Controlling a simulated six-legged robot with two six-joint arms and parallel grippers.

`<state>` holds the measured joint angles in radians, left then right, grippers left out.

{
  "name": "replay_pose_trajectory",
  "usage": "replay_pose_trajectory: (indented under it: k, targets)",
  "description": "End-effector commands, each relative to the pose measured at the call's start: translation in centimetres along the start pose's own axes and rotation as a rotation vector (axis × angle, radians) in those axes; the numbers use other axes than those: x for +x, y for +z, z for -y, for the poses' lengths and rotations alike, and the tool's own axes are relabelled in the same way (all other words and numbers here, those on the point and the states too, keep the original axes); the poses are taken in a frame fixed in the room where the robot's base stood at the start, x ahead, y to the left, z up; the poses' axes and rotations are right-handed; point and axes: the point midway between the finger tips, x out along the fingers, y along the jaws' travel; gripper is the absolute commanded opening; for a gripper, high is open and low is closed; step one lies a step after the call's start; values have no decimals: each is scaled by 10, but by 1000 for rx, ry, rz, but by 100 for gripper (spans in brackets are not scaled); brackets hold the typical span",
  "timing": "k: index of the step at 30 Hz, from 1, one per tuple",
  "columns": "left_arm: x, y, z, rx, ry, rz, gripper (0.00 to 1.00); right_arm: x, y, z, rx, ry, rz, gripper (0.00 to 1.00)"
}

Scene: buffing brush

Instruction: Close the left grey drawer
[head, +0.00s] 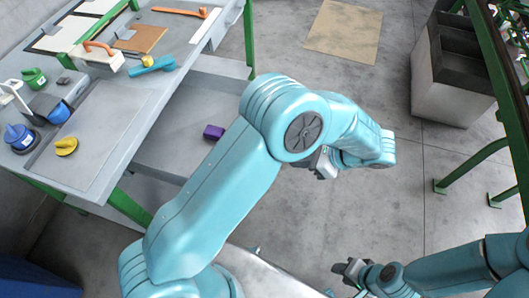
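The grey workbench (120,110) stands at the left. A grey front with a small handle (236,14) shows at its upper right side. I cannot tell which part of the bench is the left grey drawer or how far it stands out. My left arm crosses the middle of the head view. Its gripper (324,166) is partly hidden by the arm, above the floor and apart from the bench. My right gripper (347,269) is low at the right of centre, looks open and empty, and is far from the bench.
A blue-handled brush (18,135), a yellow knob (66,146), an orange-handled tool (97,54) and a teal tool (152,66) lie on the bench. A purple block (213,132) is lower down. A grey bin (455,70) stands at the right; the floor between is clear.

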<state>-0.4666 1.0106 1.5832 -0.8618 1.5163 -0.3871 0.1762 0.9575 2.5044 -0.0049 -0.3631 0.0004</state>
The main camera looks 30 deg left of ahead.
Motion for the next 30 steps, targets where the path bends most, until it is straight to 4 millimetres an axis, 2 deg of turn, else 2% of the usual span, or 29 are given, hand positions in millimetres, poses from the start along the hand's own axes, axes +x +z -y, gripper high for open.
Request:
replay_pose_trajectory:
  k: [2,5,18,24,30]
  targets:
    - [-2,5,1,0,-12,23,0,0,0,0,0,0,0,38]
    - [8,8,-1,0,-10,29,0,-1,0,0,0,0,0,38]
    - [99,10,-2,0,-5,25,0,-7,0,3,0,0,0,38]
    - [114,33,0,-3,-7,23,0,-15,0,5,0,0,0,38]
    - [120,39,2,-2,-9,23,0,-16,0,6,0,0,0,38]
